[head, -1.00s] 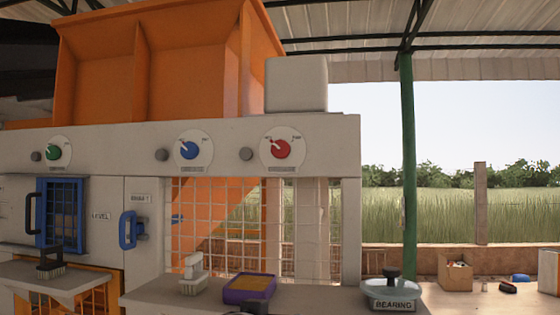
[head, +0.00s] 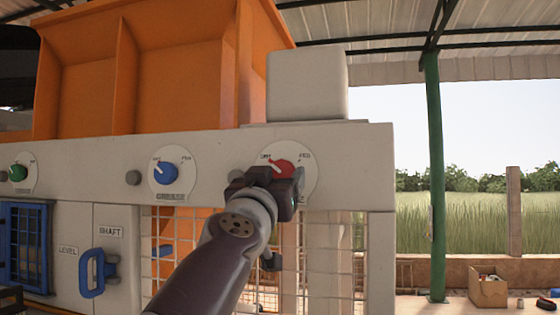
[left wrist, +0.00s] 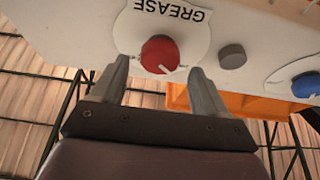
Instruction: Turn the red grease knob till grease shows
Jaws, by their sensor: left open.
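The red knob (head: 284,167) sits on a round white dial on the machine's pale front panel, its lower part hidden by my gripper. My left gripper (head: 272,184) is at the dial, reaching up from below. In the left wrist view the red knob (left wrist: 160,54) shows upside down under the word GREASE. The open fingers of the left gripper (left wrist: 158,72) stand on either side of it, with gaps between fingers and knob. The knob's white pointer mark shows in the wrist view. No grease is visible. My right gripper is not in view.
A blue knob (head: 165,173) and a green knob (head: 18,172) sit on similar dials to the left. A blue handle (head: 93,273) sticks out below. A wire mesh (head: 180,240) covers the opening under the panel.

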